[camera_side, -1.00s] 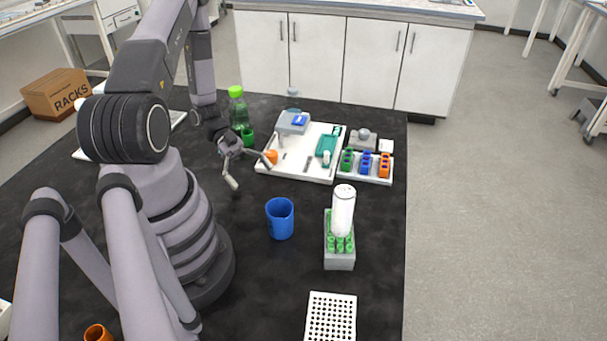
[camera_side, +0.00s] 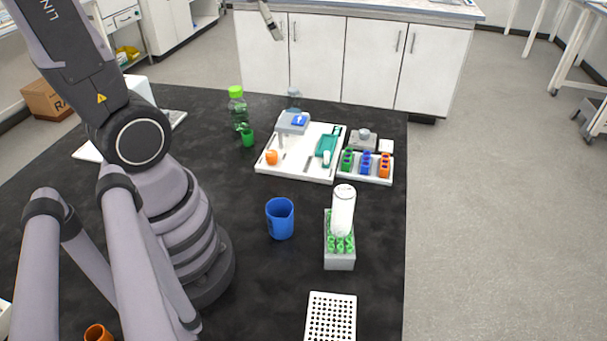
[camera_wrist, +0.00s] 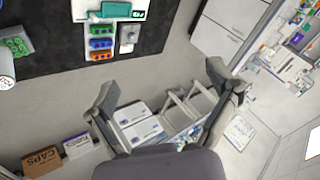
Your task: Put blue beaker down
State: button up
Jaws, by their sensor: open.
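The blue beaker (camera_side: 280,220) stands upright on the black bench top (camera_side: 235,185) in the side view, left of a grey rack of green-capped tubes. Nothing touches it. In the side view only a fingertip (camera_side: 270,22) shows at the top edge, high above the bench and well away from the beaker; the rest is out of frame.
The tube rack (camera_side: 340,260) has a white bottle (camera_side: 343,210) at it. A white perforated rack (camera_side: 331,318) lies in front. A white tray (camera_side: 300,172) with tools stands behind, with a green-capped bottle (camera_side: 238,108) to its left. Bench around the beaker is clear.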

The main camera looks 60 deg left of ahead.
jog(key=shift+o, duration=0.5)
jog(key=s+d+r+n+h, duration=0.1)
jog(key=s+d+n+h, duration=0.2)
jog(key=s+d, duration=0.9)
jog(key=shift+s+d+r+g+h, duration=0.25)
jog(key=shift+s+r+g+h, duration=0.25)
jog(key=shift+h, duration=0.4)
jog(key=shift+s+f, duration=0.1)
jog(key=shift+f, duration=0.05)
